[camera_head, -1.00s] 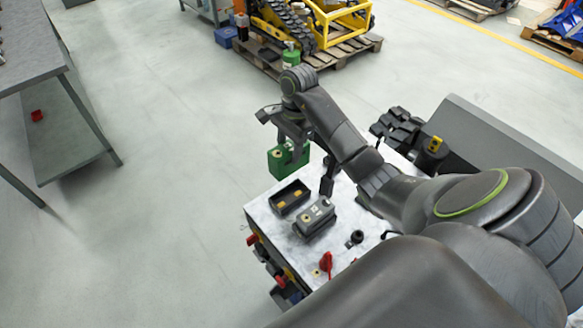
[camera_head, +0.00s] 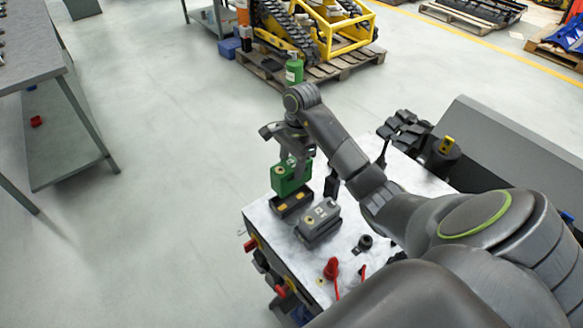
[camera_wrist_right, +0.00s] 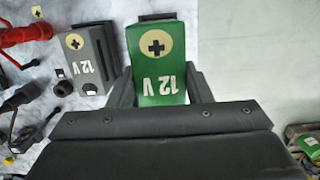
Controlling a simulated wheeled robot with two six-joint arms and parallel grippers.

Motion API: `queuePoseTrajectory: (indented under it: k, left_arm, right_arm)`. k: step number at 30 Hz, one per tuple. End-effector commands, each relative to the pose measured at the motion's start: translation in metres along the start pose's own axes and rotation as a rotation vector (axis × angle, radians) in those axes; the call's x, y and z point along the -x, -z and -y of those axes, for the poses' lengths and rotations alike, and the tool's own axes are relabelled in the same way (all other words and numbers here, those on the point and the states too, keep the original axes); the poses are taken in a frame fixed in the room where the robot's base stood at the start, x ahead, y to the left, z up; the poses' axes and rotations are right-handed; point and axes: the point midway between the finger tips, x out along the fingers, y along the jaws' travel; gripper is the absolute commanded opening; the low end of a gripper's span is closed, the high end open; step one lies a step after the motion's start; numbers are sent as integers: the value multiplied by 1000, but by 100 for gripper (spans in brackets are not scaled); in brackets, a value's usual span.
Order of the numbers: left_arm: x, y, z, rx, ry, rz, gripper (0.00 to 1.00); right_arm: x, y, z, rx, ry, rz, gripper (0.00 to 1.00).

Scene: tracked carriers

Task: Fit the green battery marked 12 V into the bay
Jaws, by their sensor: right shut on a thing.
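The green battery marked 12 V (camera_head: 290,179) is held in my right gripper (camera_head: 293,160), over the bay. In the right wrist view the jaws (camera_wrist_right: 162,88) are shut on both sides of the battery (camera_wrist_right: 160,72), whose plus mark and 12 V label face the camera. The bay (camera_head: 293,206) is a dark open tray with yellowish pads on the white worktop. The battery hides its far part, and its dark edge (camera_wrist_right: 157,17) shows past the battery in the wrist view. The battery stands above the rim; I cannot tell the exact gap. My left gripper is not in view.
A grey battery marked 12 V (camera_head: 318,220) sits on the worktop (camera_head: 345,236) close beside the bay. A black round connector (camera_head: 365,242) and a red clamp (camera_head: 331,268) lie nearer. A yellow tracked machine (camera_head: 318,30) stands on a pallet behind.

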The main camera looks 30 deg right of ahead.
Motion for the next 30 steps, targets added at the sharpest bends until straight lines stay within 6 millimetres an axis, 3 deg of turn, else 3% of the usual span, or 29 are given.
queuePoseTrajectory:
  k: [2, 18, 30]
  left_arm:
    - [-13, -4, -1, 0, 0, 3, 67]
    - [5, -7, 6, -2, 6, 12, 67]
    - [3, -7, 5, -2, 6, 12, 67]
  right_arm:
    - [-13, 2, 1, 2, 3, 0, 0]
    - [-72, 10, 1, 2, 2, 1, 0]
    - [-80, 12, 1, 3, 4, -1, 0]
